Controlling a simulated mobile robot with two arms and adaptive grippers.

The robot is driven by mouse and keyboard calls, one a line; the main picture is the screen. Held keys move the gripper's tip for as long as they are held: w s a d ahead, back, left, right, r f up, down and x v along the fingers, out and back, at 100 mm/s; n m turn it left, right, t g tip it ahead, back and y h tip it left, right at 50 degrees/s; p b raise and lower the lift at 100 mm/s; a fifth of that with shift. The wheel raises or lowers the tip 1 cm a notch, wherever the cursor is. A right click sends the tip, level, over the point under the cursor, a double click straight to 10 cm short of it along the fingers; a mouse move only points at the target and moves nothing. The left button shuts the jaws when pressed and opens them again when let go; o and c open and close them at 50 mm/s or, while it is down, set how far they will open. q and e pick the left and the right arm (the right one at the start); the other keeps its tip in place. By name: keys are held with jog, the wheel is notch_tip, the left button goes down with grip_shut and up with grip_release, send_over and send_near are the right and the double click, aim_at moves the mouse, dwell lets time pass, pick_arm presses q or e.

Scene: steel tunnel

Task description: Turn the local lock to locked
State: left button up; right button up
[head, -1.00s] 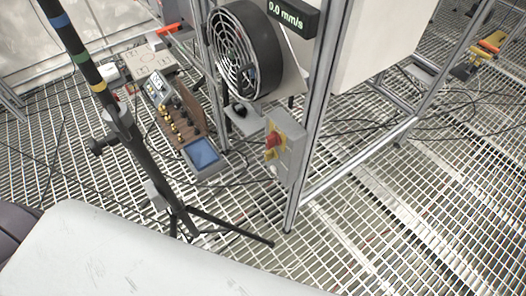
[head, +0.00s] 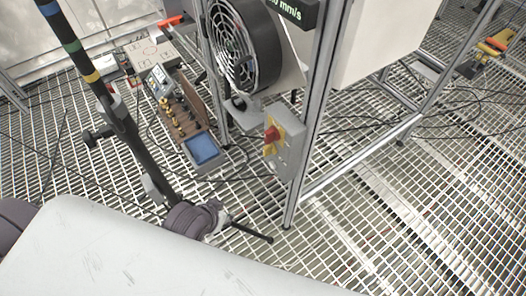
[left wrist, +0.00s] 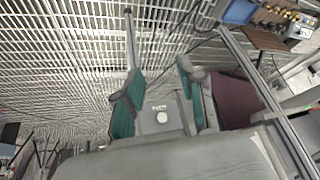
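The local lock is a red and yellow rotary handle (head: 271,136) on a grey box (head: 291,150), fixed to a metal frame post in the head view. I cannot read its position marks. My left gripper (head: 222,213) shows small in the head view, low and left of the lock box and apart from it, by the tripod's foot. In the left wrist view, its two teal-padded fingers (left wrist: 158,72) are spread with nothing between them. I cannot make out the lock in the left wrist view. My right gripper is out of view.
A dark tripod pole (head: 122,125) stands left of the lock, with a leg near my left gripper. A round fan (head: 232,50) hangs above the lock. A brown board with knobs (head: 178,112) and a blue screen (head: 203,150) sit behind. Cables cross the grating.

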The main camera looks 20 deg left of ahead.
aim_at(264, 152)
pick_arm(q)
jog(key=w+a+r+m+t+h, duration=0.3)
jog(key=w+r+m+t+h, duration=0.25)
jog(key=w+t+h, duration=0.45)
jog(key=shift+g+h, duration=0.3)
jog(key=shift+g, duration=0.5)
jog(key=x, duration=0.8)
jog(key=s+d+x, duration=0.1)
jog(key=x, duration=0.3)
jog(key=shift+w+d+p, duration=0.3)
jog(key=shift+w+p, duration=0.05)
grip_shut()
